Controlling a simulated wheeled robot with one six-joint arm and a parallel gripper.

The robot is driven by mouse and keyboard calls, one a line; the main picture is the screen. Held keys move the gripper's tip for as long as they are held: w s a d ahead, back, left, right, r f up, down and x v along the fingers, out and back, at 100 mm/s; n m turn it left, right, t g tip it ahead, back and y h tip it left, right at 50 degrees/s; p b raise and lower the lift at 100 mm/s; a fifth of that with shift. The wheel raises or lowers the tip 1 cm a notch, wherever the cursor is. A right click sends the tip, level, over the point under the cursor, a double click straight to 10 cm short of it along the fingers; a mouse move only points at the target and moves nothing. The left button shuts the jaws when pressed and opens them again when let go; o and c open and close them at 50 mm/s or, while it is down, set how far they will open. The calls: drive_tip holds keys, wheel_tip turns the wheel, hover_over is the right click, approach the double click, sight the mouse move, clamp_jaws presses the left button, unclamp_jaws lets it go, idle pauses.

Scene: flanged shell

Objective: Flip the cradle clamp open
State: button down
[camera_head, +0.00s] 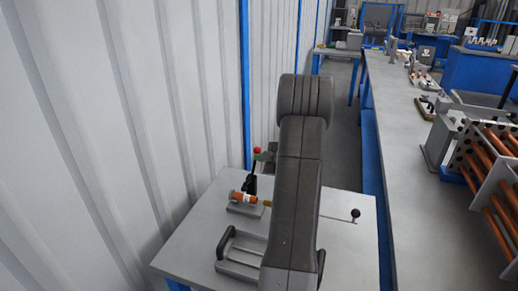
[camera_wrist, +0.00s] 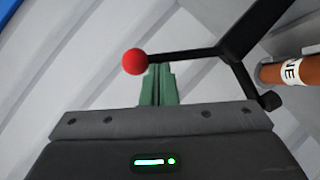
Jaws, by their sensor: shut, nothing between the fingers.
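The cradle clamp shows as a black lever (camera_wrist: 190,56) with a red ball knob (camera_wrist: 135,61) at its end. In the head view the red knob (camera_head: 257,150) is at the top of the black lever (camera_head: 251,183), which stands roughly upright. An orange-brown cylinder (camera_head: 243,197) with a white label lies on a small grey block beside it. The cylinder also shows at the right of the wrist view (camera_wrist: 292,70). My gripper's green fingers (camera_wrist: 158,75) are shut and empty, close beside the knob and lever. I cannot tell whether they touch. My arm hides part of the table.
The grey table (camera_head: 200,250) stands against a white corrugated wall (camera_head: 120,120). A black U-shaped handle (camera_head: 226,243) is at its front, and a black-knobbed rod (camera_head: 355,213) at its right. A long bench (camera_head: 420,210) with a rack of copper-coloured tubes (camera_head: 490,175) runs along the right.

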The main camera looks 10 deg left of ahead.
drive_tip(key=w+f+m+g+p, duration=0.1)
drive_tip(key=w+f+p, duration=0.2)
drive_tip(key=w+f, duration=0.1)
drive_tip(key=shift+w+d+g, duration=0.25)
drive_tip(key=shift+d+g, duration=0.05)
drive_tip(key=shift+d, duration=0.1)
idle(0.4)
drive_tip(key=shift+f, duration=0.1)
idle(0.4)
drive_tip(key=shift+d, duration=0.1)
drive_tip(key=b+v, duration=0.1)
drive_tip(key=v, duration=1.3)
drive_tip(key=shift+a, duration=0.3)
